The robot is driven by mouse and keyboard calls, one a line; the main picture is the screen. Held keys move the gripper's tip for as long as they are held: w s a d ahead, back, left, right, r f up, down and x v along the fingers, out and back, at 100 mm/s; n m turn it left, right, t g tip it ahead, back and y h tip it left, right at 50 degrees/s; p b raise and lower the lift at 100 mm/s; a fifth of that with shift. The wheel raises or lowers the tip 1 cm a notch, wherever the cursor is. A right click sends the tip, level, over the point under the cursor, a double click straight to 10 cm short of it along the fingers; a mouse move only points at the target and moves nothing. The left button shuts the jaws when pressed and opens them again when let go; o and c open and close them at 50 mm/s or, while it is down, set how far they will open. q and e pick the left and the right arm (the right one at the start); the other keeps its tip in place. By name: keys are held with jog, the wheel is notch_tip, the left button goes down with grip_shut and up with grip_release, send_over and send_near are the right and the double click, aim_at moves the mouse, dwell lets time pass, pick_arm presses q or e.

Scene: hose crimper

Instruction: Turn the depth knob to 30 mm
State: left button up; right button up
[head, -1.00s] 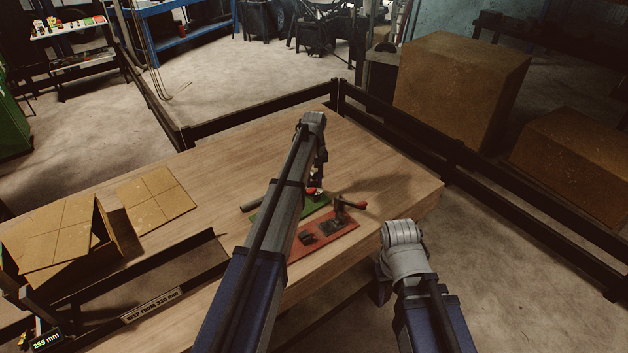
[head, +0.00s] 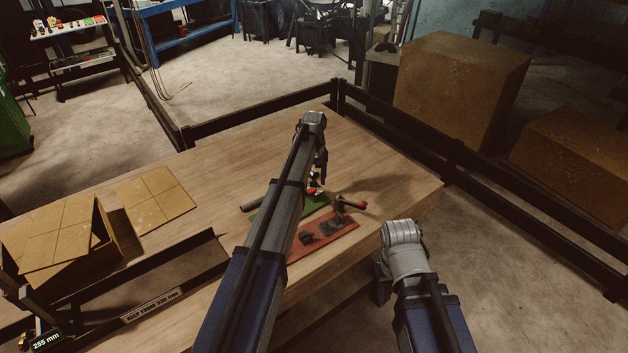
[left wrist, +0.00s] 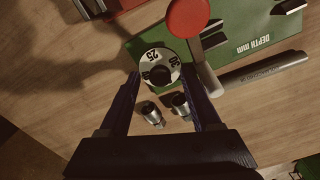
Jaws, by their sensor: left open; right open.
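The depth knob (left wrist: 158,72) is a round white dial with a dark centre, and the numbers 25 and 30 show on its rim. It stands at the edge of a green plate (left wrist: 262,22) lettered "DEPTH mm". My left gripper (left wrist: 160,78) is open, with one finger on each side of the dial in the left wrist view. I cannot tell whether the fingers touch it. In the head view the left gripper (head: 320,178) hangs over the green plate (head: 317,204), and my arm hides part of the plate. The right gripper's jaws do not show.
A lever with a red round end (left wrist: 187,14) rises close beside the knob. Two metal fittings (left wrist: 151,112) and a dark hose (left wrist: 262,71) lie near it. Cartons (head: 60,235) stand at the left.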

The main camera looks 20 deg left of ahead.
aim_at(314, 183)
pick_arm(q)
notch_tip(314, 183, up, 8)
jog(key=p, duration=0.8)
jog(key=shift+f, duration=0.1)
jog(key=s+d+m, duration=0.3)
jog(key=s, duration=1.2)
jog(key=s+d+m, duration=0.3)
jog(key=s, duration=1.2)
jog(key=s+d+f+m+y+b, duration=0.1)
jog(key=s+d+f+m+b, duration=0.3)
jog(key=d+f+b, duration=0.7)
jog(key=shift+s, duration=0.7)
